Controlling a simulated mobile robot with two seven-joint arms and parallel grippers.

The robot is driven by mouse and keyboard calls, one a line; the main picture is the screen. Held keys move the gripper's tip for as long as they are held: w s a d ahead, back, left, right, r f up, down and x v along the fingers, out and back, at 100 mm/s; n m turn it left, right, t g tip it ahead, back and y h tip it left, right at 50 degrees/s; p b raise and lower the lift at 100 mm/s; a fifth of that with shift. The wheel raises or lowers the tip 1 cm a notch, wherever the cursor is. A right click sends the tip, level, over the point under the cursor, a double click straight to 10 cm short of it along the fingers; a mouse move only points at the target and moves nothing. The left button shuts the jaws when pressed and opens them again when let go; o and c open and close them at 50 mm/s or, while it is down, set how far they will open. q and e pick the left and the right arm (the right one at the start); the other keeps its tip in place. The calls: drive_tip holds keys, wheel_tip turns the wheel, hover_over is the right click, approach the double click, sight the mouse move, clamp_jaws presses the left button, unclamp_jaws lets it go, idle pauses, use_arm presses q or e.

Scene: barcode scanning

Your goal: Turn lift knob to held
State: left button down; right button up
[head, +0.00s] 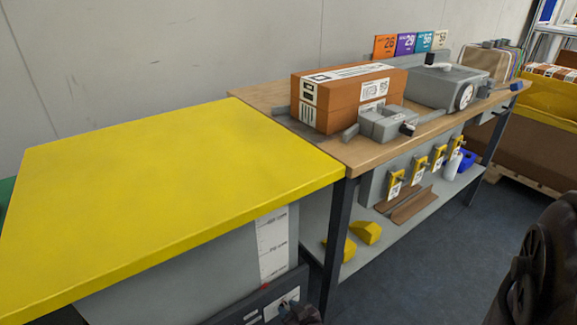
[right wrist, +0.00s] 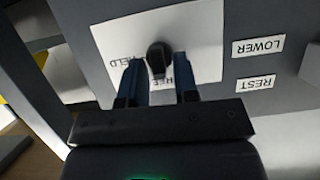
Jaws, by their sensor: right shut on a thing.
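The lift knob (right wrist: 160,57) is a small dark knob on a white label plate (right wrist: 198,35) in the right wrist view. My right gripper (right wrist: 160,72) is shut on it, with one blue finger on each side. The plate's words appear upside down: the HELD label is at the left, partly covered by a finger, and the FREE label is below the knob, partly hidden. I cannot tell exactly which word the knob points to. In the head view the plate (head: 284,301) is at the bottom edge, with the right gripper (head: 296,311) at it. The left gripper is out of view.
LOWER (right wrist: 259,47) and REST (right wrist: 255,82) labels sit beside the plate. The lift's yellow top (head: 170,185) is bare. A wooden bench (head: 255,95) adjoins it, carrying an orange-brown box (head: 345,90) and grey devices. Yellow wedges (head: 366,232) lie on its lower shelf.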

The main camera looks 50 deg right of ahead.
drive_tip(key=shift+s+d+f+m+y+b, duration=0.2)
drive_tip(key=shift+m+y+b, duration=0.2)
drive_tip(key=shift+m+b, duration=0.15)
drive_tip(key=m+y, duration=0.1)
drive_tip(key=m+t+y+b, duration=0.1)
drive_tip(key=m, duration=0.1)
drive_tip(key=m+t+y, duration=0.1)
drive_tip(key=m, duration=0.1)
drive_tip(key=shift+w+d+m+b, duration=0.15)
drive_tip(key=shift+d+m+b, duration=0.1)
drive_tip(key=shift+d+b, duration=0.1)
drive_tip(key=m, duration=0.1)
drive_tip(key=m+t+y, duration=0.1)
drive_tip(key=m, duration=0.1)
drive_tip(key=shift+f+y, duration=0.25)
drive_tip(key=shift+y, duration=0.05)
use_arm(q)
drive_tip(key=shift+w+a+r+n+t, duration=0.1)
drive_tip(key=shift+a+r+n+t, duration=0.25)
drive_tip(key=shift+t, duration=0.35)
use_arm(e)
drive_tip(key=shift+w+d+f+m+t, duration=0.1)
drive_tip(key=shift+m+t, duration=0.7)
drive_tip(key=shift+m, duration=0.9)
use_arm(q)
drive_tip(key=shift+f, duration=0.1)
use_arm(e)
drive_tip(key=o, duration=0.6)
drive_tip(key=shift+f, duration=0.1)
